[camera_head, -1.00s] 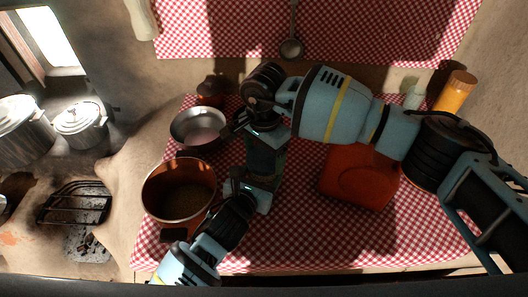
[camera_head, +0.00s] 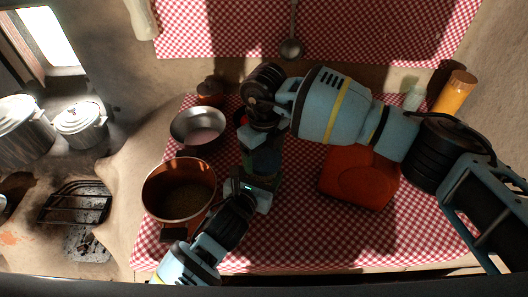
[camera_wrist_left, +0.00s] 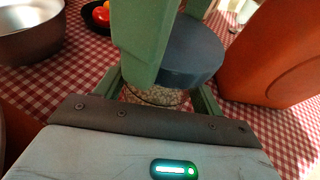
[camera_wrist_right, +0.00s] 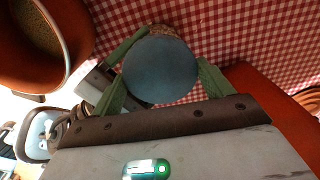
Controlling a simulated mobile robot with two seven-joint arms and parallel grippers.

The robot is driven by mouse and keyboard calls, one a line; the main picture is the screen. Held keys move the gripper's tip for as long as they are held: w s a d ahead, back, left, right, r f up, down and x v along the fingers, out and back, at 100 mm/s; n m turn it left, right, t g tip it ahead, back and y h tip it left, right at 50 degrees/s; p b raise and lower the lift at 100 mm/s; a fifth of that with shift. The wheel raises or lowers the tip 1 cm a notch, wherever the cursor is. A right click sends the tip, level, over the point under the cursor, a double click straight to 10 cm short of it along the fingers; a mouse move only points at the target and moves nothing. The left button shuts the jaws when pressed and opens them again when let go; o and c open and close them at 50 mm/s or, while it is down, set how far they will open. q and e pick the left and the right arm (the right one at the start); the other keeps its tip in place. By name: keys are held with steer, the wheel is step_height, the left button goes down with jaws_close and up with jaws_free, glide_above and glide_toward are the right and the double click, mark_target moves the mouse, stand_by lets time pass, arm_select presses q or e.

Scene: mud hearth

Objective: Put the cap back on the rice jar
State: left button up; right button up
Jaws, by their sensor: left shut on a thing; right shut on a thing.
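The rice jar, clear with pale grains, shows low in the left wrist view (camera_wrist_left: 155,97) between the fingers of my left gripper (camera_wrist_left: 160,88), which is shut on it. The round blue-grey cap (camera_wrist_left: 195,55) is just above the jar, tilted in that view. My right gripper (camera_wrist_right: 162,78) is shut on the cap, which fills the middle of the right wrist view (camera_wrist_right: 160,70). A sliver of jar shows behind the cap. Whether cap and jar rim touch I cannot tell. In the head view, my right gripper (camera_head: 263,160) sits above my left and hides most of the jar.
A copper pot (camera_head: 180,190) stands left of the grippers, with a metal bowl (camera_head: 198,127) behind it. A red-orange container (camera_head: 358,178) stands close on the right. An orange bottle (camera_head: 455,92) is at the back right. The front right cloth (camera_head: 310,240) is clear.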

steer(key=m, duration=0.4)
steer(key=shift+m, duration=0.3)
steer(key=o, duration=1.1)
steer(key=shift+c, duration=0.2)
steer(key=shift+r, duration=2.25)
